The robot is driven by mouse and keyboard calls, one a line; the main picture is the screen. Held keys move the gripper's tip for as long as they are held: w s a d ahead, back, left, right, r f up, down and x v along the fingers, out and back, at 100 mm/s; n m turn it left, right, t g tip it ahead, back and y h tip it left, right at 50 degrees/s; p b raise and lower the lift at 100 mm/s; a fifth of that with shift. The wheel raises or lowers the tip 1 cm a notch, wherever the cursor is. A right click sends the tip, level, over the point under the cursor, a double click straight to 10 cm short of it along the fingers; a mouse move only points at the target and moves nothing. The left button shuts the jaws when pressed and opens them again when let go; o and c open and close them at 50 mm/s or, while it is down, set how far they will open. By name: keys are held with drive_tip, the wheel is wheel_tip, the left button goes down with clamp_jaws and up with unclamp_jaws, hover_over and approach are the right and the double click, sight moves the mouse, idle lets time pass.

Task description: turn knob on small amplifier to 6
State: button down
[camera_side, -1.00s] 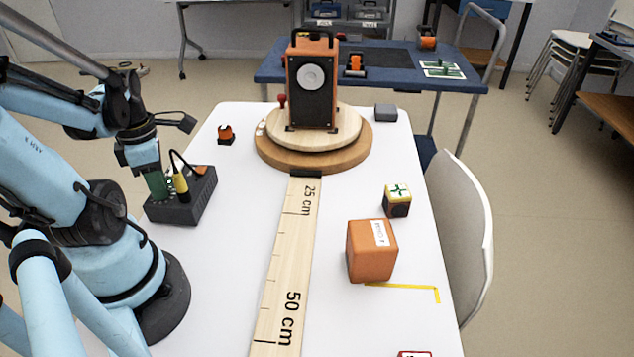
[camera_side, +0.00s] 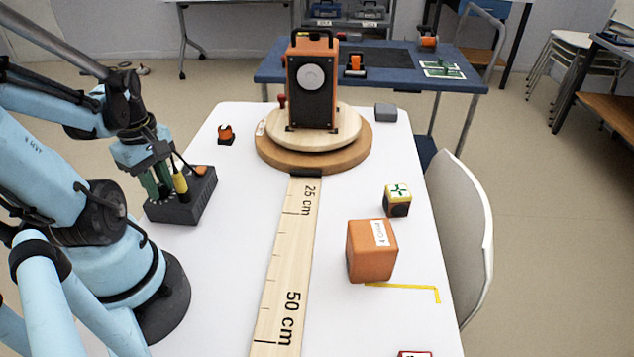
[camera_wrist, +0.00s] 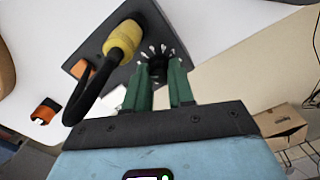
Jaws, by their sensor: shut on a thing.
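The small amplifier (camera_side: 185,213) is a dark grey box at the table's left edge. It also shows in the wrist view (camera_wrist: 148,22). A yellow plug (camera_side: 180,184) with a black cable stands in its top, also in the wrist view (camera_wrist: 124,38). My gripper (camera_side: 158,192) points down with its green fingers at the amplifier's top, left of the plug. In the wrist view my gripper (camera_wrist: 161,70) is shut on the dark knob (camera_wrist: 157,57), ringed by white tick marks. The fingers hide much of the knob. I cannot read its numbers or its setting.
An orange part (camera_side: 200,169) sits on the amplifier's far right. The orange speaker (camera_side: 312,85) stands on a round wooden turntable (camera_side: 270,155). A wooden ruler (camera_side: 285,255) runs down the table. An orange box (camera_side: 371,252) and a small cube (camera_side: 397,201) are at right.

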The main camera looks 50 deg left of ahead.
drive_tip(key=m, duration=0.4)
drive_tip(key=shift+m, duration=0.3)
drive_tip(key=m, duration=1)
drive_tip(key=shift+m, duration=2.7)
drive_tip(key=c, duration=1)
unclamp_jaws()
drive_tip(key=shift+o, duration=0.2)
drive_tip(key=shift+r, duration=0.1)
